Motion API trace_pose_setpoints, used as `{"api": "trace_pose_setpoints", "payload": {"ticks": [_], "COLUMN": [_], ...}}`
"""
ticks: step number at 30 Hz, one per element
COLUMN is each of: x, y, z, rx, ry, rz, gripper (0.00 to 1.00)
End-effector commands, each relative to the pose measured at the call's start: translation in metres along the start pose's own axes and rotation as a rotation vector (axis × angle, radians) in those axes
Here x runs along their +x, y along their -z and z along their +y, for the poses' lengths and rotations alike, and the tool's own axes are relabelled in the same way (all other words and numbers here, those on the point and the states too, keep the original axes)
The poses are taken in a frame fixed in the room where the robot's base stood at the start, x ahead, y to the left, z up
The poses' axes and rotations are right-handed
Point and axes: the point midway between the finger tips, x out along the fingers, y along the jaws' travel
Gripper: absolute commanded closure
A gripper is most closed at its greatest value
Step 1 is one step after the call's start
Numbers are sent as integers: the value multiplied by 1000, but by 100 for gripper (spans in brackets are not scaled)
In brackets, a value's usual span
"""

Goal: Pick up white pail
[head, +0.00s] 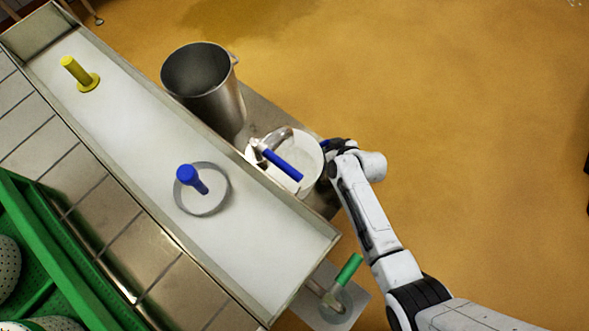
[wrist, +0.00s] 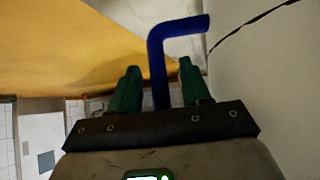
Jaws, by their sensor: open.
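The white pail (head: 309,153) stands beside the long trough, on its right side in the head view. In the wrist view my gripper (wrist: 158,75) is open, with green fingers on either side of a bent blue bar (wrist: 157,70), which looks like the pail's handle. I cannot tell whether the fingers touch it. A pale wall (wrist: 275,80), probably the pail's, fills the right.
A tall steel bucket (head: 204,85) stands behind the pail. The trough (head: 130,115) holds a yellow-handled piece (head: 76,73) and a ring (head: 222,207) with a blue-handled piece (head: 191,178). The ochre floor on the right is clear.

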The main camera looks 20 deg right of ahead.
Motion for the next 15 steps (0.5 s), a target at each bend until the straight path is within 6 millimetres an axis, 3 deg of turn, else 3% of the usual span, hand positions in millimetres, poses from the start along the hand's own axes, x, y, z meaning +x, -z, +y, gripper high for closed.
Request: {"api": "trace_pose_setpoints", "payload": {"ticks": [7, 15], "x": [1, 1], "y": [0, 0], "z": [0, 0], "rx": [0, 0], "ry": [0, 0], "rz": [0, 0], "gripper": [53, 79]}}
